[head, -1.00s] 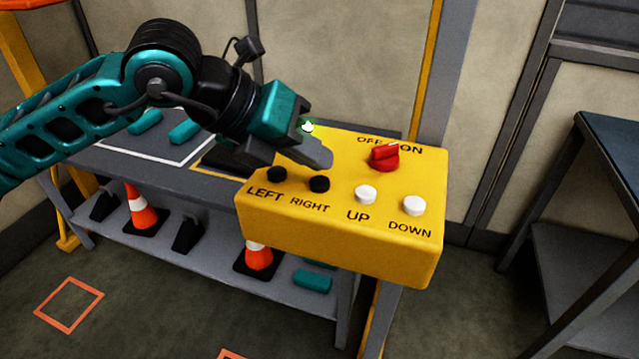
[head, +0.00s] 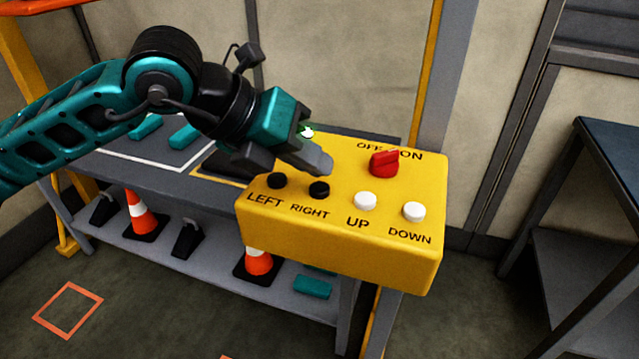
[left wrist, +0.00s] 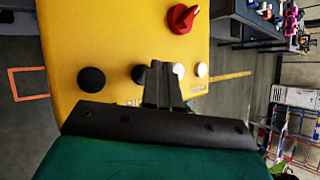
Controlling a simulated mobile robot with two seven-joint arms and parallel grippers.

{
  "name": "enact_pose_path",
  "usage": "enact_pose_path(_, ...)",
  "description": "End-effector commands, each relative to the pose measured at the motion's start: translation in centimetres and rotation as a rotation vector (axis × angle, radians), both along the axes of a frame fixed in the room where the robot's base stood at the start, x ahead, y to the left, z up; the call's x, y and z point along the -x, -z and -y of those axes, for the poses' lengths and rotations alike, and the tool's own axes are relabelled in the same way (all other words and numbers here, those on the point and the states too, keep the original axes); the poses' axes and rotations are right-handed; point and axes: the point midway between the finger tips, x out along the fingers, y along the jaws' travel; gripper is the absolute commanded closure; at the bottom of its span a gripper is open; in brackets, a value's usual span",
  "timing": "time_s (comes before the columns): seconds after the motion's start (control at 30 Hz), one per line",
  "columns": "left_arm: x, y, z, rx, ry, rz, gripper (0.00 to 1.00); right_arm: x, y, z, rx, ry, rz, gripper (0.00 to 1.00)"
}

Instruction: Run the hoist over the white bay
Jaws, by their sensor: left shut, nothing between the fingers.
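The yellow pendant box (head: 340,255) carries two black buttons, LEFT (head: 277,180) and RIGHT (head: 319,190), two white buttons, UP (head: 365,201) and DOWN (head: 413,211), and a red OFF/ON knob (head: 384,163). A small green lamp (head: 307,132) shows behind my gripper's fingers. My left gripper (head: 322,166) is shut and empty, its tips just behind and above the RIGHT button. In the left wrist view its tips (left wrist: 160,68) lie between RIGHT (left wrist: 139,73) and UP (left wrist: 178,70); contact cannot be told. The white-outlined bay (head: 124,157) is on the bench. The hoist is not clearly visible.
A yellow-outlined dark bay (head: 228,168) is beside the white one, partly hidden by my arm. A dark table (head: 605,160) is at the right.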

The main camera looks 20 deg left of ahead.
Motion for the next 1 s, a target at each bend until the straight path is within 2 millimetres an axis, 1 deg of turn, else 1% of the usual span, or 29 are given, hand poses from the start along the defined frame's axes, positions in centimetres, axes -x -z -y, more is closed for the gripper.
enact_pose_path(0.73, 0.0, 0.0, 0.0, 0.000, 0.000, 0.000, 1.00, 0.0, 0.0, 0.0, -0.001, -0.001, 0.001, 1.00)
enact_pose_path(1.0, 0.0, 0.7, 0.0, 0.000, 0.000, 0.000, 1.00, 0.0, 1.0, 0.0, -0.001, -0.001, 0.001, 1.00)
